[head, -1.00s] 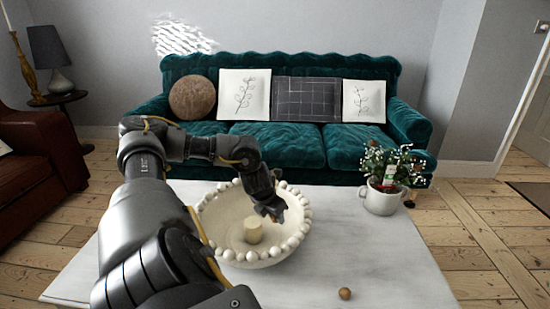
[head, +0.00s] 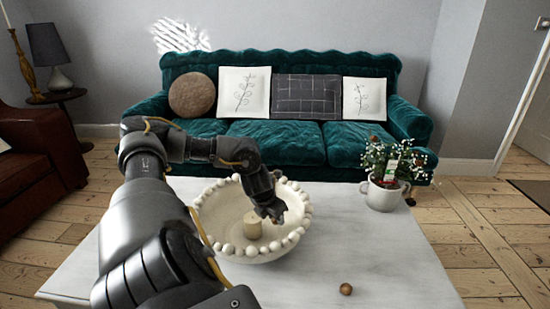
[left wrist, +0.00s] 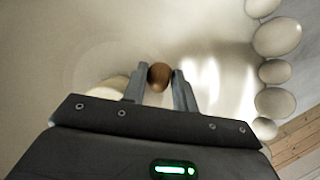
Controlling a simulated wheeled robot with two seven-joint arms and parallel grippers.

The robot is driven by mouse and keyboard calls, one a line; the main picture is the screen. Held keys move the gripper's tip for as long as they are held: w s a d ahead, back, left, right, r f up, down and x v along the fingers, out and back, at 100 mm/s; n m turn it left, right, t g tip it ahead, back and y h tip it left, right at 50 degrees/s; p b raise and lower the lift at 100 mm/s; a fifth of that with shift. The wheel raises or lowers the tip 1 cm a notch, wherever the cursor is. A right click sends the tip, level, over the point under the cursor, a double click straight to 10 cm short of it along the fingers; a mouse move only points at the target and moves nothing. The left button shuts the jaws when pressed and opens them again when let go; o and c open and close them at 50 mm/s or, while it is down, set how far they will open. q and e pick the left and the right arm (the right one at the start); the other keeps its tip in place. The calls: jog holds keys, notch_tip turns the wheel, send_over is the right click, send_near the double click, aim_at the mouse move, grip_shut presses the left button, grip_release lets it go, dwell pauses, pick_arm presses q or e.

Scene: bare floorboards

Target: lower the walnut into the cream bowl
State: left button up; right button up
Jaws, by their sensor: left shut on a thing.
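The cream bowl (head: 225,240) stands on the marble-topped table, with large round beads around its rim. My left gripper (head: 272,217) reaches down inside the bowl's rim, right of a short cream cylinder (head: 253,224). In the left wrist view the left gripper (left wrist: 159,86) is shut on a small round brown walnut (left wrist: 159,76), held between the fingertips over the bowl's pale inside (left wrist: 225,60). The held walnut is hidden in the head view, and I cannot tell whether it touches the bowl. My right gripper is not in view.
Another small brown ball (head: 346,289) lies on the white table (head: 400,265), front right. A white pot with a flowering plant (head: 385,195) stands at the back right. The table is clear between them. A green sofa (head: 275,150) is behind.

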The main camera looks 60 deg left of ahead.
aim_at(273, 222)
pick_arm(q)
jog(key=shift+f+b, duration=1.7)
jog(key=shift+f, duration=0.5)
dwell(1.2)
jog(key=o, duration=1)
jog(key=shift+d, duration=0.1)
jog(key=p+v, duration=0.3)
jog(key=v, duration=0.8)
